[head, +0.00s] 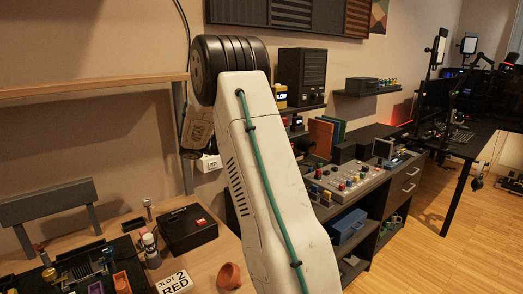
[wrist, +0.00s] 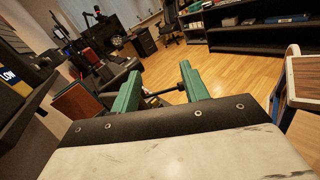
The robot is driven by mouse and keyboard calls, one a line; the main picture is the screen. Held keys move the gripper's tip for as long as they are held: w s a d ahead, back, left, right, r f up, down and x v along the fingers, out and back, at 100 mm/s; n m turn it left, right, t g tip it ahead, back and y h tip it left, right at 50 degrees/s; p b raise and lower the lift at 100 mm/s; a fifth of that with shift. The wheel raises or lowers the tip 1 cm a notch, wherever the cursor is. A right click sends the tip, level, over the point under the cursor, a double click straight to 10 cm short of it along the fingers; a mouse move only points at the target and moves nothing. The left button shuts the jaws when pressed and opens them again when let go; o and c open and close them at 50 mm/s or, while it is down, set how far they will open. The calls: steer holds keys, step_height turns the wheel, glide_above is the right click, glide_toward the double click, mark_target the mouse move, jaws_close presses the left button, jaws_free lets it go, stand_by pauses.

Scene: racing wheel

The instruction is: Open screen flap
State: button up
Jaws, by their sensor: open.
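My gripper (wrist: 162,88) shows in the wrist view as two green fingers standing apart, with nothing held between them. A dark rod-like thing shows in the gap, and I cannot tell how far off it is. In the head view my arm rises through the middle and hides what lies behind it; the fingers cannot be made out there. A small screen-like panel (head: 383,148) stands tilted at the back of the control desk in the head view. I cannot tell whether it is the screen flap or how it is hinged. The gripper is not seen touching it.
The grey control panel (head: 345,181) with coloured knobs lies on a dark cabinet at right. A wooden table (head: 205,262) at lower left bears a black box (head: 188,228) and an orange cup (head: 229,275). Wooden floor (head: 420,255) is open at right.

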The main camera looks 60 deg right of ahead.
steer(key=s+a, duration=0.2)
steer(key=s, duration=0.1)
steer(key=s+a, duration=0.1)
steer(key=shift+s+r, duration=0.2)
steer(key=shift+s, duration=0.05)
